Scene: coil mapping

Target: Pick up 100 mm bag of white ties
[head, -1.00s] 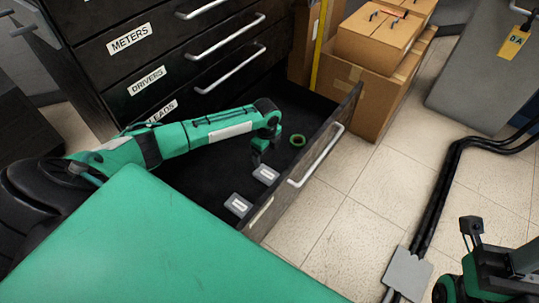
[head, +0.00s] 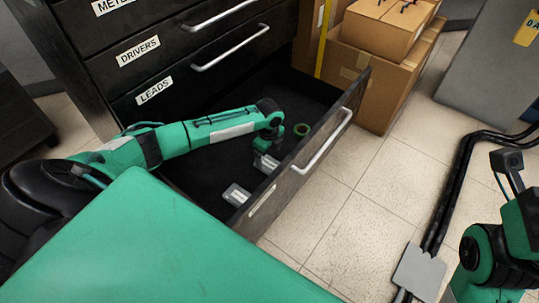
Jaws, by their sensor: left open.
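Two small grey-white packets with labels lie on the dark floor of the open drawer (head: 197,176). The print on them is too small to read, so I cannot tell which is the 100 mm bag. The nearer packet (head: 236,195) lies clear of my arm. My left gripper (head: 264,156) is open and points down at the farther packet (head: 267,165), covering part of it. Whether the fingers touch or straddle it I cannot tell. Part of my right arm shows at the right edge, but its fingers do not.
Black cables (head: 457,180) cross the tiled floor.

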